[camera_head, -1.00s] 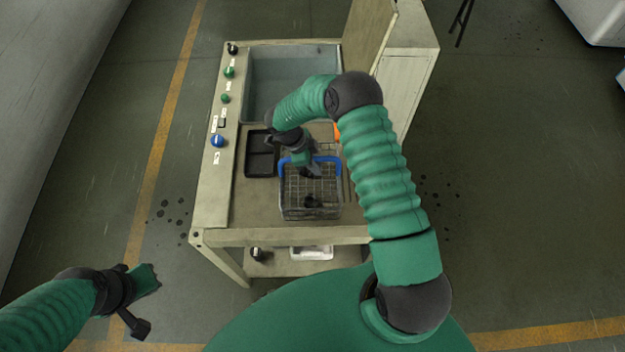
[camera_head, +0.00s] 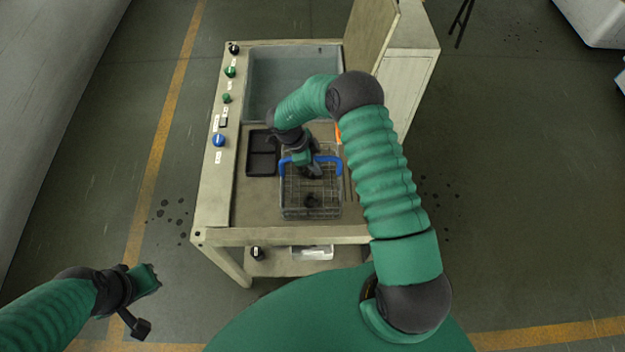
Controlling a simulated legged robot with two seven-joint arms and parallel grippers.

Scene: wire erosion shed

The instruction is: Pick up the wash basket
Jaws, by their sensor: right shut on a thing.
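The wash basket (camera_head: 297,208) is a wire mesh basket with a blue handle (camera_head: 333,162). It is at the front of the bench top (camera_head: 257,212), and I cannot tell whether it touches the surface. A small dark item lies inside it. My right gripper (camera_head: 314,171) reaches over the basket from above and is shut on the blue handle at its middle. The arm and wrist hide part of the handle. My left gripper (camera_head: 143,305) is at the lower left over the floor, away from the bench; its jaws are too unclear to read.
A black divided tray (camera_head: 262,160) lies left of the basket. Behind is a grey sink basin (camera_head: 270,75). Knobs line the left edge, including a blue knob (camera_head: 219,140). A raised panel (camera_head: 368,35) stands at the back right. A white container (camera_head: 312,253) sits on the lower shelf.

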